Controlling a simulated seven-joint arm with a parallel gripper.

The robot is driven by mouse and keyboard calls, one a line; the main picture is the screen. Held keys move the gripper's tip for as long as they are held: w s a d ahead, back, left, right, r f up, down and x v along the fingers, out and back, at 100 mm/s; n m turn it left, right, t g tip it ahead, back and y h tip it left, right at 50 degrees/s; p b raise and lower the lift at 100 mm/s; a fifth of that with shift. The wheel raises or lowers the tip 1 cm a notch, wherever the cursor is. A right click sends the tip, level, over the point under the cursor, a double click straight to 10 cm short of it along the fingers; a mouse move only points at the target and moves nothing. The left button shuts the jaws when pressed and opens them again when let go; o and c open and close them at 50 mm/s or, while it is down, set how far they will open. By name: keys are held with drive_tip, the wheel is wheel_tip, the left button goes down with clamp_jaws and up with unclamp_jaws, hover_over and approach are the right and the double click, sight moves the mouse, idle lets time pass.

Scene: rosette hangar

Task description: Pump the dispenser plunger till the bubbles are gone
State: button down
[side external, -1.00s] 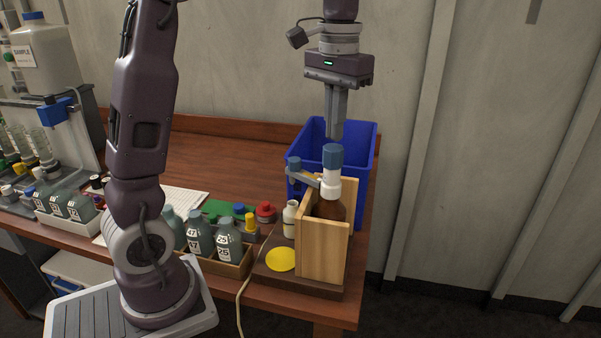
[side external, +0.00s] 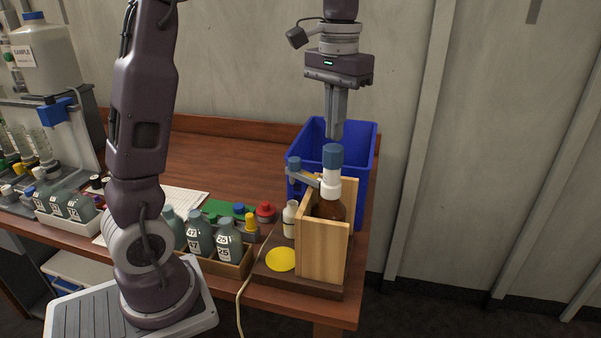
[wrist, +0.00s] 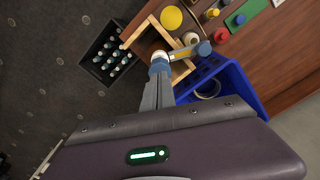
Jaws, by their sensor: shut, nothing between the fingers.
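The dispenser is a brown bottle (side external: 328,208) with a white collar (side external: 331,190) and a blue plunger cap (side external: 332,156) on top. It stands upright in an open wooden holder (side external: 321,253), which hides most of the bottle. A spout with a blue cap (side external: 294,163) points left. My gripper (side external: 335,137) is shut and empty, pointing down just above the plunger. In the wrist view its tips lie close to the blue plunger (wrist: 159,62); I cannot tell whether they touch. No bubbles can be made out.
A blue bin (side external: 362,143) stands behind the holder. A small white bottle (side external: 290,219) and a yellow disc (side external: 281,259) are left of it. Labelled bottles in a wooden tray (side external: 232,271) sit farther left. The wrist view shows a dark crate of bottles (wrist: 97,75) on the floor.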

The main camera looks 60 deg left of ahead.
sight(333, 147)
drive_tip(key=shift+f, duration=1.6)
drive_tip(key=shift+r, duration=3.55)
